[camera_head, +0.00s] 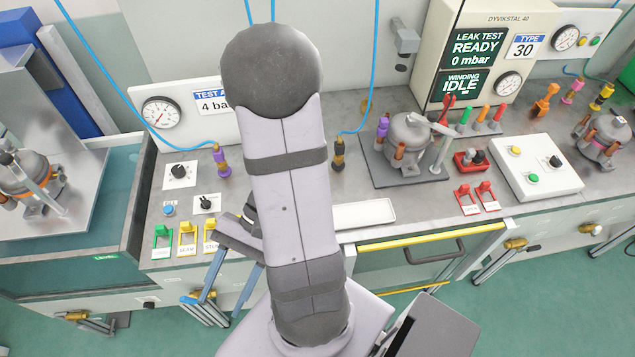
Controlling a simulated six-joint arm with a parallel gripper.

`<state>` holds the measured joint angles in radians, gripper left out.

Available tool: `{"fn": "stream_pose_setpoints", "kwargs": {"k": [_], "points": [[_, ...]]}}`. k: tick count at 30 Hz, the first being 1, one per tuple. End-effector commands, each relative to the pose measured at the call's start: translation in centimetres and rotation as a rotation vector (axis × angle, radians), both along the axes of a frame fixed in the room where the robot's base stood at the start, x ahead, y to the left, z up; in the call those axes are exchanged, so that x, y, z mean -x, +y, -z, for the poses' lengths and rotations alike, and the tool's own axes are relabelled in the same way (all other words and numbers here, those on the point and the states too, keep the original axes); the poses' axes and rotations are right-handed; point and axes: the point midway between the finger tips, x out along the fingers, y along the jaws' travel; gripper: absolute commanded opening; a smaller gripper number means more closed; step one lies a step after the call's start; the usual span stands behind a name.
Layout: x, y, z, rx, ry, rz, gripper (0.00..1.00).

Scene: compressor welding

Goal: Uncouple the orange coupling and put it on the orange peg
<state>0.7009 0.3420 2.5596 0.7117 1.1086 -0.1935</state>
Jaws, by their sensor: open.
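An orange fitting (545,98), seemingly the orange coupling, stands at the back right of the bench; whether it is joined to anything is too small to tell. An orange peg (483,115) stands in a row beside a green peg (464,118) and a red-orange peg (499,112), right of the middle compressor (408,135). My gripper (221,303) is at the lower left, in front of the bench edge, far from both orange things. Its two bluish fingers are apart and empty. My arm hides part of the wrist and the bench middle.
Pink (573,88) and yellow (601,98) fittings stand right of the orange one. A white button box (535,167) and red switches (476,198) lie in front. Blue hoses (373,70) hang behind my arm. A white tray (364,213) lies near the front edge.

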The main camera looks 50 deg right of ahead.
Motion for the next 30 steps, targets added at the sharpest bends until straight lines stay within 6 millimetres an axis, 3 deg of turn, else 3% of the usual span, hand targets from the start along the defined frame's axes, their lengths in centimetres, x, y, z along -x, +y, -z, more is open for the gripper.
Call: {"fn": "stream_pose_setpoints", "kwargs": {"k": [4, 7, 11, 13, 18, 21, 25, 30], "points": [[-4.0, -1.4, 0.7, -0.251, 0.024, 0.402, 0.44], [-7.0, -4.4, 0.9, -0.402, -0.002, 0.676, 0.44], [-9.6, -10.7, 1.8, -0.572, -0.073, 1.046, 0.44], [-10.0, -14.9, 2.6, -0.648, -0.126, 1.249, 0.44], [-7.4, -25.2, 5.7, -0.770, -0.275, 1.720, 0.44], [-4.7, -29.5, 7.5, -0.797, -0.350, 1.934, 0.44], [-1.7, -32.5, 9.1, -0.805, -0.414, 2.110, 0.44], [0.1, -34.0, 10.0, -0.802, -0.449, 2.208, 0.44]]}}
